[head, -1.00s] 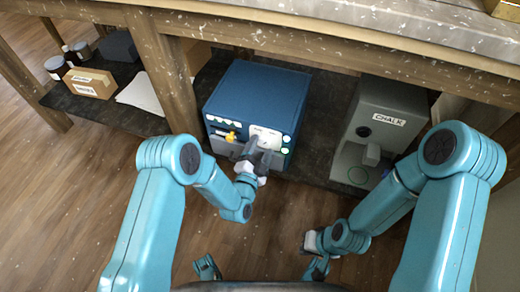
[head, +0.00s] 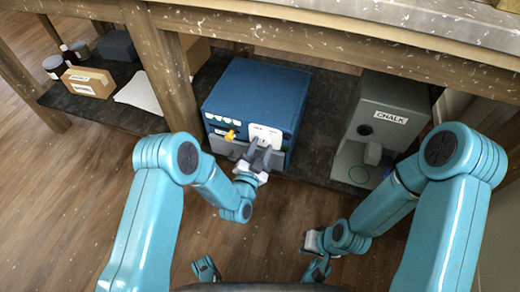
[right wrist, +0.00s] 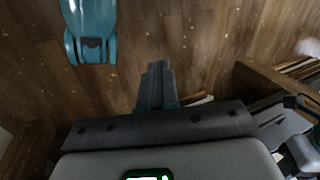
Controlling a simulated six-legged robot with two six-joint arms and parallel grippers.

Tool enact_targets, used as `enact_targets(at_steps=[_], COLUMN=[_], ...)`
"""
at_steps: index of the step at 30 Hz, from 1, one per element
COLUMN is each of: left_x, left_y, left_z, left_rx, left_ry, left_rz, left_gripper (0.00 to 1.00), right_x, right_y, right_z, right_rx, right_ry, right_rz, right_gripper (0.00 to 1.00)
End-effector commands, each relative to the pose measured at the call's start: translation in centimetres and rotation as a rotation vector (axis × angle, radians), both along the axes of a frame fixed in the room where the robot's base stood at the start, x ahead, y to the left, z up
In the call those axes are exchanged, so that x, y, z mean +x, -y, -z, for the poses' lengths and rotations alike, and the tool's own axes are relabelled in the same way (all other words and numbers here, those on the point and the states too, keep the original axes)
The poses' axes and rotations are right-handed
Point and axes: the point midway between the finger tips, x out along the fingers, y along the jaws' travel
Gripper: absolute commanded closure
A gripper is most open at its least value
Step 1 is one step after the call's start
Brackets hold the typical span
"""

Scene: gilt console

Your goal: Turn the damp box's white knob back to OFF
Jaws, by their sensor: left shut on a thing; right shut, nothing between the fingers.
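The blue damp box (head: 257,92) stands on the dark lower shelf, its front facing me. A white panel (head: 268,131) is at the right of its front. My left gripper (head: 261,148) is at this panel, shut on the white knob, which its fingers mostly hide. I cannot read the knob's setting. My right gripper (head: 314,243) hangs low over the floor, away from the box; the right wrist view shows its fingers (right wrist: 157,78) shut with nothing between them.
A yellow part (head: 230,135) sits on the box front, left of the panel. A grey machine labelled CHALK (head: 388,105) stands to the right. A wooden post (head: 160,70) and the tabletop edge (head: 350,50) frame the shelf. Cartons and jars are at left.

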Motion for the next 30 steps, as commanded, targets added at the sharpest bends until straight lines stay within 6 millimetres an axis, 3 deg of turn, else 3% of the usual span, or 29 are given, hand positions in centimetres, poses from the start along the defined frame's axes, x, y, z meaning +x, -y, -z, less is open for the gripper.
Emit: enact_targets(at_steps=[18, 30], left_x=[-0.1, -0.2], left_y=[0.1, 0.2], left_z=[0.4, 0.3], left_rx=[-0.538, -0.75], left_ry=[-0.18, -0.251], left_rz=[-0.003, -0.003], left_gripper=[0.89, 0.89], right_x=[1.6, 2.2], right_y=[0.3, 0.4], right_z=[2.4, 3.1], right_rx=[-0.01, -0.015], right_ry=[0.053, 0.076], right_rz=[0.005, 0.009], right_gripper=[1.0, 1.0])
